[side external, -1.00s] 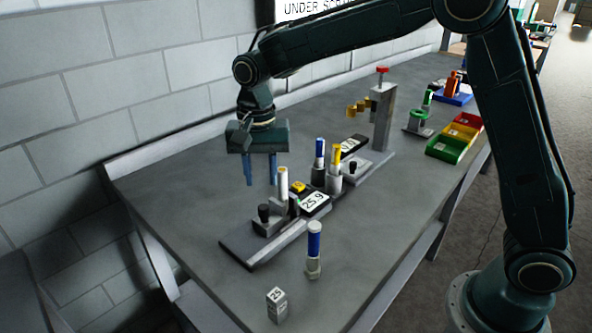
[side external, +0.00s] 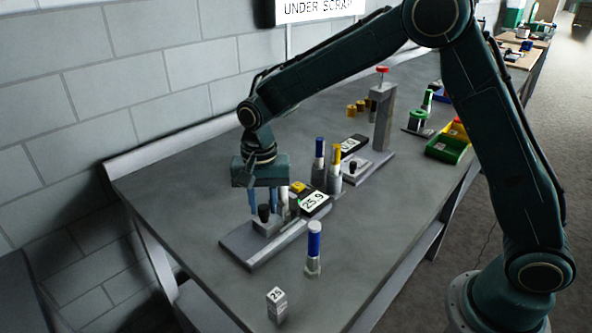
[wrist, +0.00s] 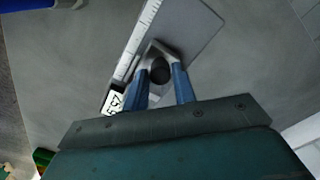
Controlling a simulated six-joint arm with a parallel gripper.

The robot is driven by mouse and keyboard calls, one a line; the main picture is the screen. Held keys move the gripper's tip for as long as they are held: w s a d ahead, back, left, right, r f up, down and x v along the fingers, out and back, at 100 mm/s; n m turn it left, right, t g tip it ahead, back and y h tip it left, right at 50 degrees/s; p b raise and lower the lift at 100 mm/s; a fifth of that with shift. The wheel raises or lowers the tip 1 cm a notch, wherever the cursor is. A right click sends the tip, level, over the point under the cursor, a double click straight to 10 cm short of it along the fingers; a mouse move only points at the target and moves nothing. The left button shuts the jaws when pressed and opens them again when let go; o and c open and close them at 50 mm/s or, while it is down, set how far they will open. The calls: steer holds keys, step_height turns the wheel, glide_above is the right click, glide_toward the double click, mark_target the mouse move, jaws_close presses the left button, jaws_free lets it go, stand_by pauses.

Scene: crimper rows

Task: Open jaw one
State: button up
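The nearest bench fixture, which I take to be jaw one, has a grey base plate (side external: 243,252) and a small block bearing a black knob (side external: 264,212). A white-grey post stands behind the knob. My gripper (side external: 268,211) points down at this fixture, its two blue fingers apart. In the wrist view the black knob (wrist: 161,73) lies between the fingers, with the grey plate (wrist: 193,28) beyond. I cannot tell whether either finger touches the knob. A display reading 25.9 (side external: 314,204) sits beside the fixture; in the wrist view it is partly covered by a finger.
Blue- and yellow-topped cylinders (side external: 335,168) stand behind, near a second fixture with a tall red-topped column (side external: 382,115). Coloured bins (side external: 446,149) are at the far right. The left bench top is clear.

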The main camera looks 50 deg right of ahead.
jaws_close()
steer(key=shift+a, duration=1.5)
steer(key=shift+o, duration=1.1)
jaws_free()
steer(key=shift+r, duration=0.15)
step_height(320, 180, up, 14)
steer(key=shift+f, duration=0.2)
